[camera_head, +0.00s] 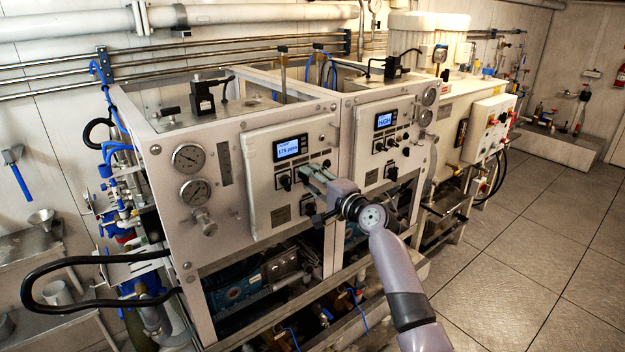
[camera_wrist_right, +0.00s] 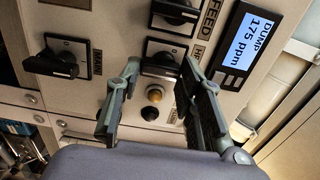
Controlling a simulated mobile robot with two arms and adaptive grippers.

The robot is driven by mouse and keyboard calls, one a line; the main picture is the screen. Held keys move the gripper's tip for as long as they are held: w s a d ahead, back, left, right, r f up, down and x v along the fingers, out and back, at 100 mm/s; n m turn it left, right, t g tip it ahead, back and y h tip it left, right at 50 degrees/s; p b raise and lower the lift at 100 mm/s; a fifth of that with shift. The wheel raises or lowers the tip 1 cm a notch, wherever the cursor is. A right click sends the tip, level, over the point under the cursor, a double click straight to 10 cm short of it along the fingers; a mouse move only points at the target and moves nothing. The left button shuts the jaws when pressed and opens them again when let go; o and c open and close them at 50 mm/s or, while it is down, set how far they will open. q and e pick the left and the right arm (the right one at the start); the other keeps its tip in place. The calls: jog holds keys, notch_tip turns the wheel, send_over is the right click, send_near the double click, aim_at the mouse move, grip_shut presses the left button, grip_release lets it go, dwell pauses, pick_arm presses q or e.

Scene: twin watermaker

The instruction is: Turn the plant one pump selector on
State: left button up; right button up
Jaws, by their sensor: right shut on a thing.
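The left watermaker panel (camera_head: 262,200) has a lit display (camera_head: 291,147) reading 175 ppm. In the right wrist view the display (camera_wrist_right: 246,45) reads DUMP 175 ppm. My left gripper is not in view.
Other black selectors, one by the FEED label (camera_wrist_right: 176,11) and one at the left (camera_wrist_right: 54,58), sit close to my fingers. A second panel (camera_head: 384,150) stands to the right. The tiled floor (camera_head: 540,260) is clear.

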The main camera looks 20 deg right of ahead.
jog(key=o, duration=1.2)
jog(key=shift+c, duration=0.2)
jog(key=v, duration=1.2)
